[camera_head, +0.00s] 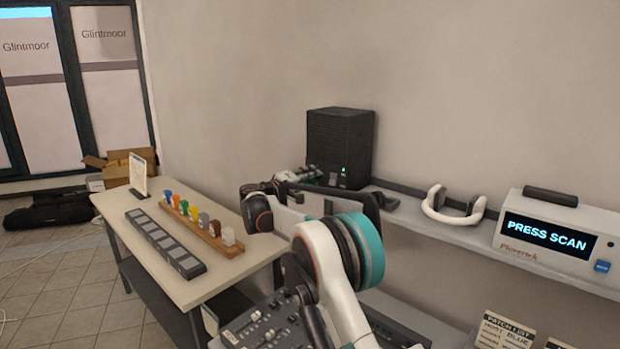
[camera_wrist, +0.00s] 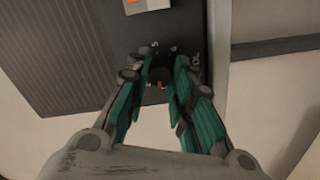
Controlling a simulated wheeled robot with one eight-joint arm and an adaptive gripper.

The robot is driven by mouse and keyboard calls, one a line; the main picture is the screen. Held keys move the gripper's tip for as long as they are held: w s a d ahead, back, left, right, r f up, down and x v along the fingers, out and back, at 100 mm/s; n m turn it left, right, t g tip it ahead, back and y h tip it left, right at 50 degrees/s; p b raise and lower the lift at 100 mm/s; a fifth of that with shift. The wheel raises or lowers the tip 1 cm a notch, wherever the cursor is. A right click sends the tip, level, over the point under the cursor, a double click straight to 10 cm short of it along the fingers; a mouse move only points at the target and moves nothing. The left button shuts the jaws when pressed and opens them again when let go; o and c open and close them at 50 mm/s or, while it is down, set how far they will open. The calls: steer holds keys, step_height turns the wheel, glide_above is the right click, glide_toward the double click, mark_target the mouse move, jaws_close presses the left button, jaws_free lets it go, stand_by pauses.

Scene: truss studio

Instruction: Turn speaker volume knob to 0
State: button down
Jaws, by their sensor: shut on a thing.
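The speaker (camera_head: 340,135) is a dark ribbed box at the left end of the wall shelf, with a small green light low on its front. In the wrist view, its dark face (camera_wrist: 60,55) fills the upper left. The volume knob (camera_wrist: 160,85) is a small dark part with an orange mark, mostly hidden between my fingers. My gripper (camera_wrist: 160,76) is shut on the knob, with a teal finger on each side. Pale markings surround the knob, too small to read. In the head view, my gripper (camera_head: 322,174) is at the speaker's lower front, partly hidden by my arm.
White headphones (camera_head: 453,206) and a scanner box (camera_head: 550,235) reading "PRESS SCAN" stand on the shelf (camera_head: 420,228), right of the speaker. A table (camera_head: 158,280) with colored pieces in a rack stands left. A mixer panel (camera_head: 265,325) is below my arm.

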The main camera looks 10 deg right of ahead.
steer(key=n, duration=1.1)
steer(key=shift+n, duration=0.4)
stand_by(0.3)
steer(key=c, duration=1.4)
jaws_free()
steer(key=shift+o, duration=0.2)
steer(key=shift+a, duration=0.15)
steer(key=v, duration=1.1)
steer(key=shift+s+a, duration=0.25)
steer(key=shift+a, duration=0.05)
